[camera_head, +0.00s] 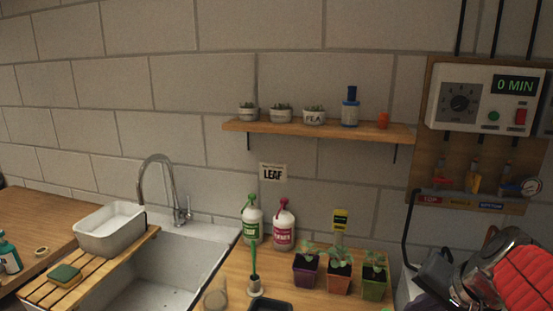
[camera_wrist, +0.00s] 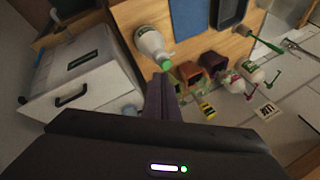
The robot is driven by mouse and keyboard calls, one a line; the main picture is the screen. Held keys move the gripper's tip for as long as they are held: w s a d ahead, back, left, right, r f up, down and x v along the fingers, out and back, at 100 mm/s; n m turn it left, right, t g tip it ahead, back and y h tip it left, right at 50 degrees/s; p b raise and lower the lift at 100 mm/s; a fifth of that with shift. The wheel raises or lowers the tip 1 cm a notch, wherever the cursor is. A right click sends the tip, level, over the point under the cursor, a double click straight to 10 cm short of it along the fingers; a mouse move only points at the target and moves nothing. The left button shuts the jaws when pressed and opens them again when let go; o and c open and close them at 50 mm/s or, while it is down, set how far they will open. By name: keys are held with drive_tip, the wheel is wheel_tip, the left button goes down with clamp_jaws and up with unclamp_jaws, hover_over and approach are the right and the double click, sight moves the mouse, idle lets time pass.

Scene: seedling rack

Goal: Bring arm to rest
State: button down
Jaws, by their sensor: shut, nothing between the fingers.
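My gripper (camera_wrist: 164,85) is shut with nothing between its fingers. It shows in the wrist view, pointing up the picture past a white bottle with a green cap (camera_wrist: 150,42). The fingertips appear close to the cap in the picture; I cannot tell whether they touch it. In the head view, dark and red parts crowd the lower right corner, and I cannot make out the fingers there.
Potted seedlings (camera_head: 339,276) and spray bottles (camera_head: 283,225) stand on the wooden counter. A control panel (camera_head: 487,98) hangs right. A white drawer unit (camera_wrist: 85,80) shows in the wrist view.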

drive_tip(key=s+a+f+n+h, duration=0.1)
drive_tip(key=s+a+n, duration=0.7)
drive_tip(key=a, duration=0.4)
drive_tip(key=shift+s+a+n, duration=0.15)
drive_tip(key=shift+s+n, duration=0.15)
drive_tip(key=shift+s, duration=0.3)
drive_tip(key=shift+f, duration=0.1)
drive_tip(key=shift+s, duration=0.35)
drive_tip(key=c, duration=2.5)
unclamp_jaws()
